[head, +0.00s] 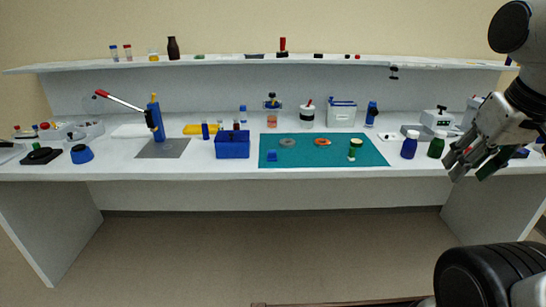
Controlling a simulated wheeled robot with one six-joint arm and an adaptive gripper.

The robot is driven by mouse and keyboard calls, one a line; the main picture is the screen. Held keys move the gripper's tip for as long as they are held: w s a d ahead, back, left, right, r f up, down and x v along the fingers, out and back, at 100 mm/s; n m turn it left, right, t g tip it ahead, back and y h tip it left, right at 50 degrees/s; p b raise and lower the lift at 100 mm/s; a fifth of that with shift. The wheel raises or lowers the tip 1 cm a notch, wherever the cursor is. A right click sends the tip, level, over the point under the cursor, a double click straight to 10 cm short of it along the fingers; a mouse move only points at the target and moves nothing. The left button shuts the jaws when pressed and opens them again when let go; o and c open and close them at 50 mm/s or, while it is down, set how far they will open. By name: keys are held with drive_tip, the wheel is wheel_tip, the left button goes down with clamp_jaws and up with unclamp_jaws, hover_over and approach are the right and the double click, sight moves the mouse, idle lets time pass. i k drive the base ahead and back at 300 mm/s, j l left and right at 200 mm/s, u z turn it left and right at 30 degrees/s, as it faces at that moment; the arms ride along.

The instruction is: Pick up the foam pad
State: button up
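I cannot tell for sure which thing is the foam pad. Flat items that show are a white slab (130,131) at the left back, a grey square (175,149) under a blue stand, and a dark pad (41,156) at the far left with a black object on it. My gripper (468,172) hangs at the right end of the bench, in front of it. Its two fingers are spread with a gap between them, and I see nothing held. The arm hides part of the bench's right end.
A white bench with a raised shelf (215,62) spans the view. A teal mat (375,158) with small items lies at the centre, with a blue box (232,145) to its left. A blue bottle (410,146) and a green bottle (436,147) stand near my gripper.

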sight(272, 156)
drive_tip(key=i+j, duration=0.95)
